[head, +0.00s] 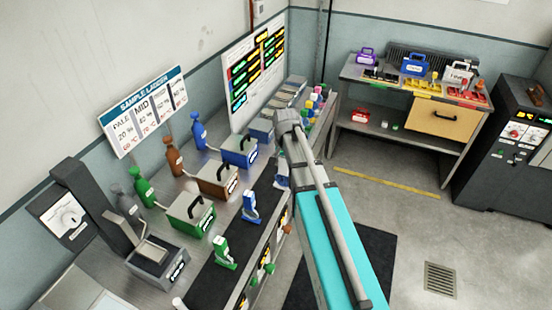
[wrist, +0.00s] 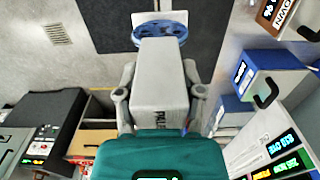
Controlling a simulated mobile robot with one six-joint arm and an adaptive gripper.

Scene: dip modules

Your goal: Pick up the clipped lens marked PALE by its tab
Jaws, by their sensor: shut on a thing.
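In the wrist view, my gripper (wrist: 160,72) has its fingers closed on both sides of a grey block-like tab (wrist: 162,92) lettered PALE. Beyond the tab is a blue, wheel-like round part (wrist: 160,31) with a pale piece behind it, seemingly the clipped lens; the tab hides part of it. In the head view, my gripper (head: 287,124) is over the right side of the bench. A small blue and grey piece (head: 282,174) shows below it; I cannot tell whether it is the held one. A blue clip piece (head: 250,206) and a green one (head: 224,252) stand on the black mat.
Green (head: 183,218), brown (head: 217,182) and blue (head: 239,152) handled boxes line the bench, with colored bottles behind. A sample ladder sign (head: 145,112) hangs on the wall. A side table (head: 413,97) with cases stands across open floor, beside a dark machine (head: 510,140).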

